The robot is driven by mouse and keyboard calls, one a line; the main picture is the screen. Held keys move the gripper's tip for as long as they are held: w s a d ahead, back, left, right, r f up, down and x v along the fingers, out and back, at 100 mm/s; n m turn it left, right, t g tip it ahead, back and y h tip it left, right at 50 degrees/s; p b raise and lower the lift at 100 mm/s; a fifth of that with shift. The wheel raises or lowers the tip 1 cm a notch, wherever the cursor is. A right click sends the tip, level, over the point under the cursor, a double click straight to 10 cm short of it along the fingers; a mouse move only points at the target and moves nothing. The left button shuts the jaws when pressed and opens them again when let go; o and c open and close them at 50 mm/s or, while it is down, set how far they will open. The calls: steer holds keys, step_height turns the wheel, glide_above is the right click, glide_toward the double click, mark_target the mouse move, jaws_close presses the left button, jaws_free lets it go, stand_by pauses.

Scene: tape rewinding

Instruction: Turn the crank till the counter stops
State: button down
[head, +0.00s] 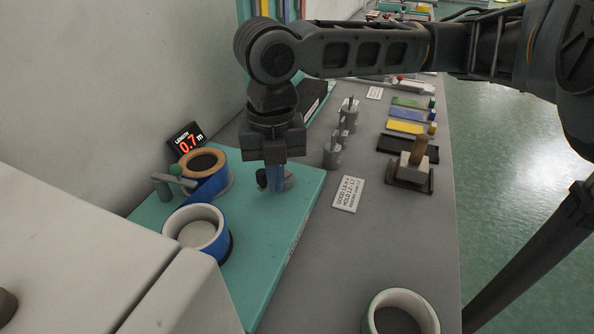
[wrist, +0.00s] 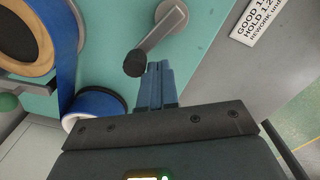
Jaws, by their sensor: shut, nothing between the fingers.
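The counter (head: 187,140) at the back of the teal board reads LENGTH 0.7 m in red digits. The crank shows in the wrist view as a grey arm (wrist: 155,33) running from a round hub (wrist: 173,11) down to a dark knob (wrist: 136,63). In the head view the knob (head: 262,178) is partly beside my fingers. My gripper (head: 276,188) points down at the crank, its blue fingers shut and empty. In the wrist view the fingertips (wrist: 158,68) are just right of the knob; I cannot tell whether they touch it.
A blue tape roll with a tan core (head: 203,161) and one with a white core (head: 197,228) stand on the teal board (head: 290,235). A printed sign (head: 347,194), grey posts (head: 333,155) and a wooden-handled stamp-like block (head: 412,170) lie to the right.

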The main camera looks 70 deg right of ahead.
steer(key=shift+w, duration=0.15)
steer(key=shift+w+d, duration=0.2)
steer(key=shift+w, duration=0.7)
steer(key=shift+w+d, duration=0.1)
steer(key=shift+w, duration=0.05)
steer(key=shift+w+d, duration=0.4)
steer(key=shift+w, duration=0.35)
steer(key=shift+w+d, duration=0.1)
steer(key=shift+d, duration=0.05)
stand_by(0.3)
steer(key=shift+w+d, duration=0.5)
steer(key=shift+d, duration=0.35)
